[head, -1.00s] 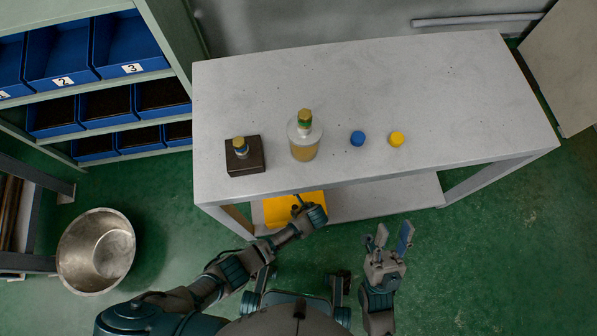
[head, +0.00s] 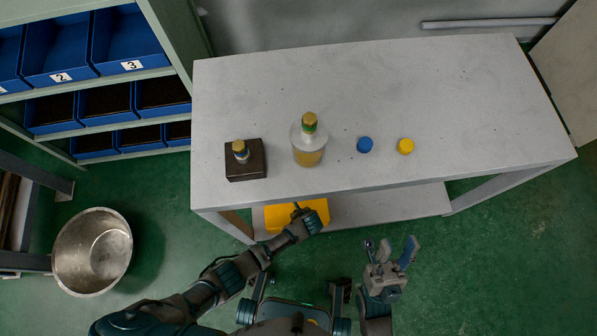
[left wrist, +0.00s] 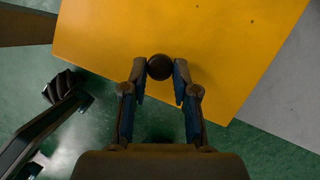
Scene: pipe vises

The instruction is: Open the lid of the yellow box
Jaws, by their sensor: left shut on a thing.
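The yellow box (head: 283,219) sits on the lower shelf, partly under the table top; its far part is hidden in the head view. Its flat yellow top fills much of the left wrist view (left wrist: 190,35). A round dark knob (left wrist: 160,67) stands near the box's near edge. My left gripper (left wrist: 160,82) has its fingers on both sides of the knob and is shut on it. In the head view the left gripper (head: 300,217) is at the box's front, small and partly hidden. My right gripper (head: 393,250) is open and empty, in front of the table to the right.
On the table top (head: 450,100) stand a dark square bottle (head: 246,165), a clear bottle with yellow liquid (head: 309,145), a blue cap (head: 364,145) and a yellow cap (head: 405,146). A metal bowl (head: 92,252) is on the floor at left. The lower shelf (head: 395,202) right of the box is clear.

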